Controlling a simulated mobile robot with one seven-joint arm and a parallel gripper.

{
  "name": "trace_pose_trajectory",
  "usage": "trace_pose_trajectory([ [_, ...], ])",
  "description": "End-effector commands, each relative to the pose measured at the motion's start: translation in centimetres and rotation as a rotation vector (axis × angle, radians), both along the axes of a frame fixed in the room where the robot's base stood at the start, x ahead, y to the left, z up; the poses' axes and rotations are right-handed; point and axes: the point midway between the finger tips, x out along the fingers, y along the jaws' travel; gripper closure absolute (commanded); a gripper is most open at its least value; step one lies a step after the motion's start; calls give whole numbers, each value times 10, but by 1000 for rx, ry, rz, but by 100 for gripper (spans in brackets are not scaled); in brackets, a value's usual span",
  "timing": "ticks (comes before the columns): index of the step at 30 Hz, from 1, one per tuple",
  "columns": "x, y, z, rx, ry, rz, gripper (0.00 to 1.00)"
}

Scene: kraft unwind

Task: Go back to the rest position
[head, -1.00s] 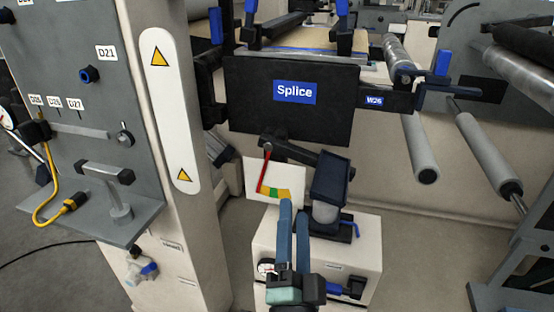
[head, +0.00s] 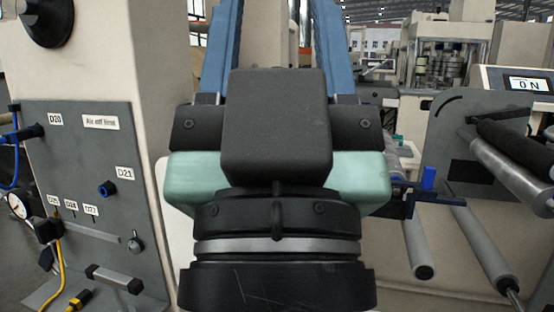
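The gripper appears clear of the machine.
A grey panel (head: 75,190) with labels, knobs and yellow and blue cables stands at left on a beige column (head: 122,65). At right are metal rollers (head: 482,250), a blue-handled lever (head: 428,178) and a display reading "ON" (head: 527,85).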

Motion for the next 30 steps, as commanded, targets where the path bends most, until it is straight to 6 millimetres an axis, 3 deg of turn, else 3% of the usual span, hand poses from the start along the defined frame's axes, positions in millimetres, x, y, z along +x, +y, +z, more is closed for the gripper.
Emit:
trace_pose_trajectory([
  [1, 0, 0, 32, 1, 0, 1, 48],
  [3, 0, 0, 55, 0, 0, 1, 48],
  [12, 1, 1, 149, 1, 1, 4, 48],
  [18, 1, 1, 200, 1, 1, 4, 48],
  [24, 1, 1, 221, 1, 1, 5, 48],
  [30, 1, 1, 221, 1, 1, 4, 48],
])
